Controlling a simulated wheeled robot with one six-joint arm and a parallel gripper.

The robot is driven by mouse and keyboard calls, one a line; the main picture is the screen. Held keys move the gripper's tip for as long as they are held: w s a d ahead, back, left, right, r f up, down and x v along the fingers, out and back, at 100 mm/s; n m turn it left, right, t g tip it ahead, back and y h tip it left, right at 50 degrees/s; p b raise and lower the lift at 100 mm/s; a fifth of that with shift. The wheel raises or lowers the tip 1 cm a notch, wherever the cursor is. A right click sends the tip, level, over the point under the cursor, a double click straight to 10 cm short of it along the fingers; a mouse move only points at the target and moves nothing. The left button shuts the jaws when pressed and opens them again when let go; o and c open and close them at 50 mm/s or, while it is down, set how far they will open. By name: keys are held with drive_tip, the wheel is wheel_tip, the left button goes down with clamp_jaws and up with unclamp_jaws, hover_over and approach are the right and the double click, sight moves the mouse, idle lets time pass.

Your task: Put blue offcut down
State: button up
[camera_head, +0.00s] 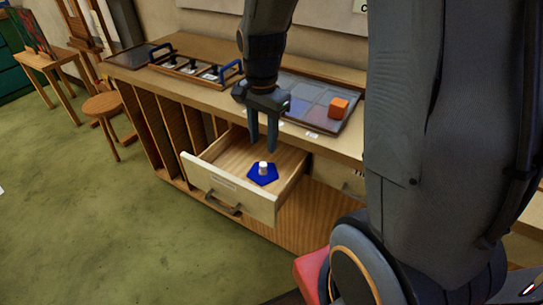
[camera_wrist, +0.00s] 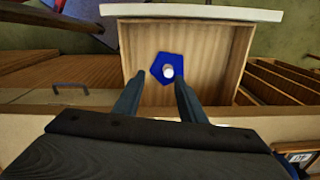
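The blue offcut (camera_head: 262,175) is a flat blue pentagon with a small white knob on top. It lies on the floor of the open drawer (camera_head: 230,191), and in the wrist view the offcut (camera_wrist: 172,69) shows near the middle of the drawer (camera_wrist: 205,12). My gripper (camera_head: 262,150) points down above the drawer, behind the offcut and apart from it. Its fingers are spread with nothing between them; in the wrist view my gripper (camera_wrist: 158,84) has its fingertips just short of the offcut.
On the bench top are a leaded panel (camera_head: 313,97) with an orange block (camera_head: 338,108) on it, and a wooden tray (camera_head: 190,66) with blue handles. A stool (camera_head: 104,106) stands at the left. The green floor in front of the drawer is clear.

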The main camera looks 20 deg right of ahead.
drive_tip(key=s+a+n, duration=0.1)
drive_tip(key=s+n, duration=1)
drive_tip(key=n, duration=0.1)
drive_tip(key=shift+a+r, duration=0.2)
drive_tip(key=shift+r, duration=0.25)
idle(0.4)
